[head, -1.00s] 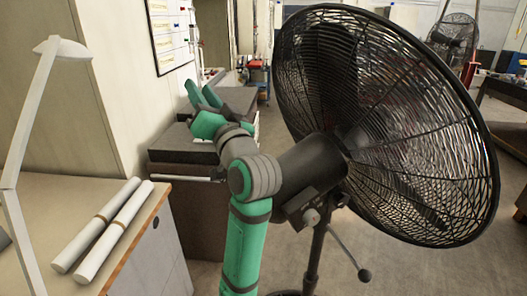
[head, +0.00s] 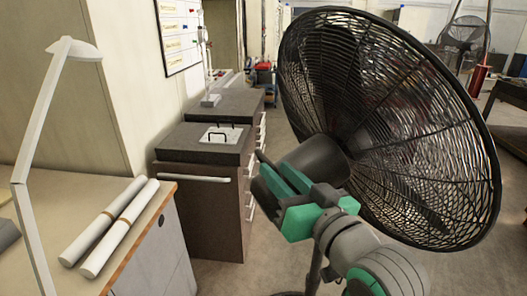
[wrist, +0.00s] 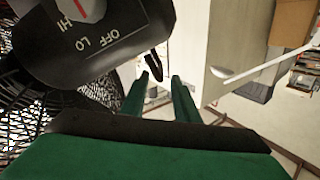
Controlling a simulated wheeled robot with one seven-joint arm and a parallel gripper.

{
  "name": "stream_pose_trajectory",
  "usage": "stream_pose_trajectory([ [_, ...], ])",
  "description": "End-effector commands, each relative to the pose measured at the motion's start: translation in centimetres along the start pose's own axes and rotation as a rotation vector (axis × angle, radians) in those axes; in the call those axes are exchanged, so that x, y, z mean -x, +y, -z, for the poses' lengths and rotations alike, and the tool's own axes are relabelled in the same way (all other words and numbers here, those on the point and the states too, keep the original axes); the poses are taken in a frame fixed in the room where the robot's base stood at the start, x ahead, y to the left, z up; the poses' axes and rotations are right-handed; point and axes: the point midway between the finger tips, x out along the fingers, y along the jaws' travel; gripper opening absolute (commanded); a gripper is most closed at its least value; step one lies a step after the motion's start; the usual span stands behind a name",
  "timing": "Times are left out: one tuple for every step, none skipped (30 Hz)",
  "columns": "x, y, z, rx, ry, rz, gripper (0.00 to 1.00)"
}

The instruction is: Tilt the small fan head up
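A black fan head (head: 390,130) with a wide round wire cage fills the right of the head view, its cage tilted, on a dark stand. Its motor housing (head: 318,158) sticks out behind the cage toward the left. In the wrist view, the housing (wrist: 120,40) shows a dial marked OFF, LO and HI, with part of the cage at the left. My green gripper (head: 272,168) is at the near side of the housing.
A second fan (head: 462,38) stands far back at the right. A dark cabinet (head: 195,205) stands left of the near fan. A desk (head: 130,265) with two white rolls (head: 112,225) and a white lamp (head: 45,120) is at the left. Some floor is open between cabinet and stand.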

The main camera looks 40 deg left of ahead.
Motion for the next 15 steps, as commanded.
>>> stream_pose_trajectory([
  [-0.7, -0.1, 0.0, -0.002, -0.002, 0.003, 0.28],
  [-1.1, -0.1, 0.0, -0.002, -0.002, 0.003, 0.28],
  [-1.8, -0.2, -0.1, -0.001, -0.003, 0.005, 0.28],
  [-2.3, -0.2, -0.1, -0.001, -0.003, 0.004, 0.28],
  [-2.8, -0.1, -0.1, -0.002, -0.003, 0.005, 0.28],
  [-3.6, -0.1, 0.0, -0.003, -0.002, 0.005, 0.28],
  [-4.1, -0.1, 0.0, -0.003, -0.002, 0.005, 0.28],
  [-4.7, -0.1, -0.1, -0.003, -0.002, 0.004, 0.28],
  [-5.4, -0.2, -0.1, -0.002, -0.002, 0.005, 0.28],
  [-5.9, -0.2, 0.0, -0.002, -0.001, 0.006, 0.28],
  [-6.4, -0.1, 0.0, -0.003, -0.001, 0.005, 0.28],
  [-7.1, -0.2, -0.1, -0.003, -0.002, 0.005, 0.28],
  [-7.5, -0.2, -0.1, -0.002, -0.002, 0.005, 0.28],
  [-7.9, -0.2, 0.0, -0.002, -0.001, 0.005, 0.28],
  [-8.4, -0.1, 0.0, -0.002, -0.001, 0.003, 0.28],
])
